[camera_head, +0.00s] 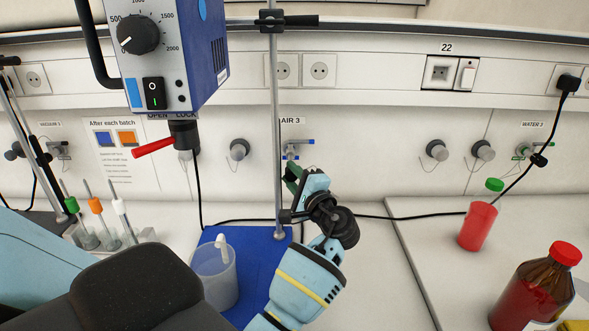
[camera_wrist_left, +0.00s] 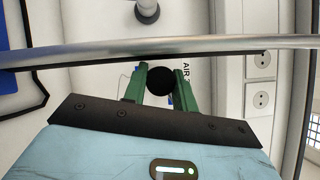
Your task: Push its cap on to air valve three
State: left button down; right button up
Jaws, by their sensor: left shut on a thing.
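The AIR 3 valve (camera_head: 292,152) is on the back wall, a small metal outlet with blue parts, below its label (camera_head: 291,120). My left gripper (camera_head: 293,178) is just below and in front of it, with green fingers pointing at the wall. In the left wrist view the fingers (camera_wrist_left: 160,84) are shut on a round black cap (camera_wrist_left: 160,81). My right gripper is not in view.
A metal stand rod (camera_head: 275,90) rises close to the left of my gripper and crosses the wrist view (camera_wrist_left: 90,55). A blue stirrer unit (camera_head: 170,50) hangs at upper left. A beaker (camera_head: 214,272) stands below. A red bottle (camera_head: 478,222) and brown bottle (camera_head: 533,292) stand right.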

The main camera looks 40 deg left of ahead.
pick_arm(q)
jog(key=shift+s+a+f, duration=0.1)
jog(key=shift+s+f, duration=0.05)
jog(key=shift+f, duration=0.1)
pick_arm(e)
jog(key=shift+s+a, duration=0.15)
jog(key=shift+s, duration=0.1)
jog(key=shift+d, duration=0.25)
